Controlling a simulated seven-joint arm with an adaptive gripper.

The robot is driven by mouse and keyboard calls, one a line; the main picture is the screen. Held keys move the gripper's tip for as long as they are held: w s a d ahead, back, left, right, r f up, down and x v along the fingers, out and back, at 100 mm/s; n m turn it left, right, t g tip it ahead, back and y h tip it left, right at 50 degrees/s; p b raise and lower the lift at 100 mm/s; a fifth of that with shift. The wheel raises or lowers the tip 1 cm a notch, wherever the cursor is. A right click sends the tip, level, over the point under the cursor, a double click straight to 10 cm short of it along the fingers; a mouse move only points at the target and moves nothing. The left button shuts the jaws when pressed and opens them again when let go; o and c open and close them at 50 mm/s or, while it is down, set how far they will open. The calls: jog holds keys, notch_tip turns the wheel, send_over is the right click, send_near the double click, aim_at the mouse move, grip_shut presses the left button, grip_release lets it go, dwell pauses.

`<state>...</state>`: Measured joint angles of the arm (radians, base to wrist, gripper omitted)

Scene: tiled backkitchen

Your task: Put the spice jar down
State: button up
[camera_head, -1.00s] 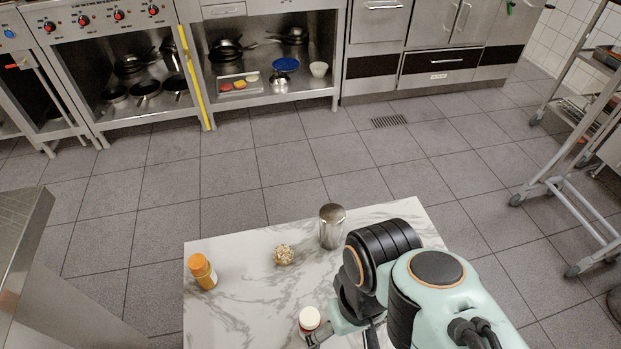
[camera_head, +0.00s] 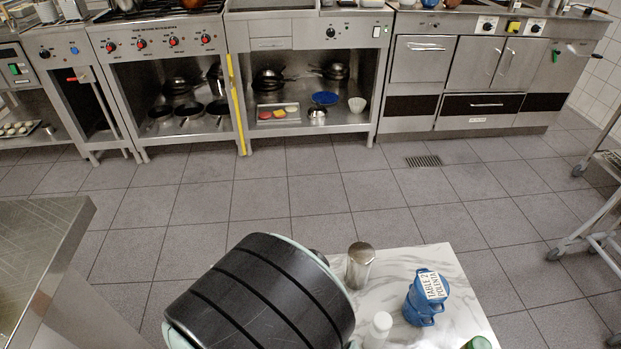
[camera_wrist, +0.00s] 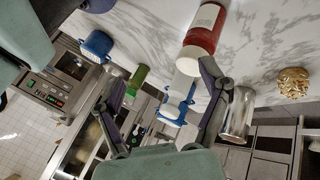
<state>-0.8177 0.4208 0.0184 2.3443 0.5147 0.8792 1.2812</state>
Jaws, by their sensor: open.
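The spice jar, a red jar with a pale label (camera_wrist: 203,32), shows at the top of the wrist view against the marble top. In the head view my arm hides it. My gripper (camera_wrist: 162,76) is open, with its two fingers spread in the wrist view. The jar is beyond the tip of the right-hand finger, and I see no grip on it. Whether it touches that finger I cannot tell. A marble-topped table (camera_head: 462,268) shows beside my arm in the head view.
On the table are a metal canister (camera_head: 360,265), a white bottle (camera_head: 379,330), blue cookware labelled polenta (camera_head: 424,307) and a green-topped item (camera_head: 478,343). A speckled round item (camera_wrist: 292,83) shows in the wrist view. A steel counter (camera_head: 45,245) stands at left.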

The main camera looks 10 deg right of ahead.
jog(key=f+m+t+h, duration=0.1)
jog(key=f+t, duration=0.1)
jog(key=a+f+m+t+h, duration=0.1)
jog(key=f+t+h, duration=0.1)
jog(key=a+f+t+h, duration=0.1)
jog(key=f+t, duration=0.1)
jog(key=f, duration=0.1)
jog(key=shift+a+m+t, duration=0.25)
jog(key=shift+m+t, duration=0.15)
jog(key=shift+a+f+t, duration=0.1)
jog(key=shift+f+t, duration=0.1)
jog(key=shift+t, duration=0.2)
jog(key=shift+w+f+t+h, duration=0.1)
jog(key=shift+f+t+h, duration=0.05)
jog(key=shift+t+h, duration=0.15)
jog(key=x, duration=0.6)
jog(key=shift+d+f, duration=0.1)
jog(key=shift+d, duration=0.2)
jog(key=c, duration=1.3)
